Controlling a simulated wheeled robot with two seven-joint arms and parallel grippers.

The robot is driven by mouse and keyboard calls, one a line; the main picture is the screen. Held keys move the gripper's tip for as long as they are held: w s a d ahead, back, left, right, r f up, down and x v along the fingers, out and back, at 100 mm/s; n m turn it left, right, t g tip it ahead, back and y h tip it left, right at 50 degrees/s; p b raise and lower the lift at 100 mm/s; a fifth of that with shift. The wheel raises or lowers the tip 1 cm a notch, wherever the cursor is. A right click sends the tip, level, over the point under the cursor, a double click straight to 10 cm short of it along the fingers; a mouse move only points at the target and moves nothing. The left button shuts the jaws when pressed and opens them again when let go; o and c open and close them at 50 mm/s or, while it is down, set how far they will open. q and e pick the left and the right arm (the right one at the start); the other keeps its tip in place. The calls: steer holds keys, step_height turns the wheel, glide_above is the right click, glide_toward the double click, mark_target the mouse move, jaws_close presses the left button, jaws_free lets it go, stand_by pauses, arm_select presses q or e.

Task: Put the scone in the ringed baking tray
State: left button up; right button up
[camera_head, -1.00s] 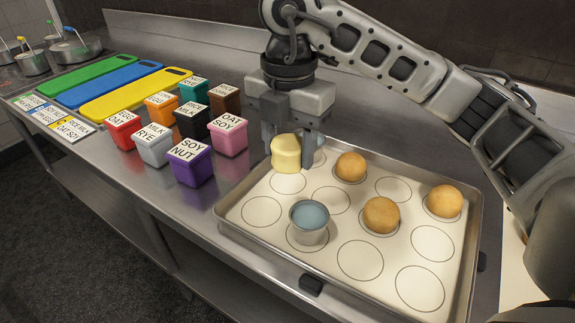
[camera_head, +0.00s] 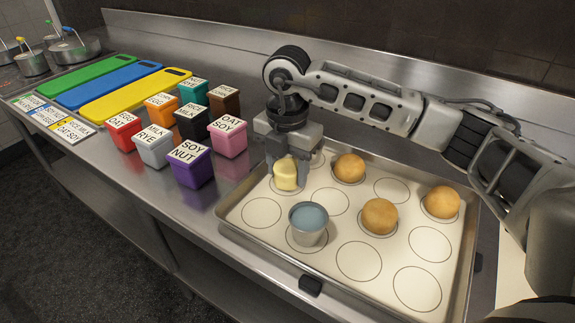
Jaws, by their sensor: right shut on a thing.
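The pale yellow scone (camera_head: 286,175) is between the fingers of my right gripper (camera_head: 286,179), near the left back part of the ringed baking tray (camera_head: 338,285). The gripper points down and is shut on the scone. The scone is over or on the ring there; I cannot tell whether its underside touches the tray. The fingers hide part of its sides. The tray is pale with rows of dark rings and a metal rim. My left gripper is not in view.
Golden round buns (camera_head: 380,216) sit in some rings. A metal cup with a blue-grey top (camera_head: 309,222) stands on the tray in front of the scone. Labelled colored boxes (camera_head: 190,165) stand left of the tray, with colored boards (camera_head: 136,92) beyond. Several front and right rings are empty.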

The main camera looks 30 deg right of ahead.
mark_target(288, 166)
steer(key=shift+f, duration=0.2)
steer(key=o, duration=1)
steer(key=shift+c, duration=0.2)
step_height(288, 166, up, 12)
steer(key=shift+r, duration=0.25)
steer(key=shift+s+f, duration=0.1)
